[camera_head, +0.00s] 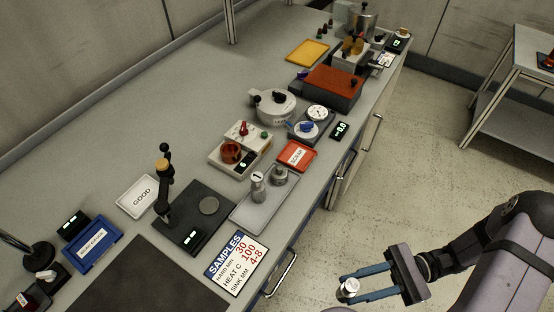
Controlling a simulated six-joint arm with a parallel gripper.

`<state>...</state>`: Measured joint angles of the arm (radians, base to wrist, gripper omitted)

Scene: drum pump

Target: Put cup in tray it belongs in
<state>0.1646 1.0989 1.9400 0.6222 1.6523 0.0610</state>
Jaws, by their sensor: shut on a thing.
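My gripper (346,288) is at the lower right, in front of the bench and over the floor. Its two blue fingers are shut on a small silver-white cup (349,286), held at the fingertips. A white tray (122,195) labelled GOOD lies on the bench at left. A red tray (284,159) with a white label, too small to read surely, lies near the front edge. A blue tray (110,228) with a white label lies at lower left. A yellow tray (307,50) lies at the back. All of these trays look empty.
A SAMPLES card (236,263) reads 30, 100 and 4-8. A grey tray (245,222) holds metal weights. A black stand (205,240), a red-cup device (240,150) and a round lidded pot (273,106) stand nearby. The rear left bench is clear.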

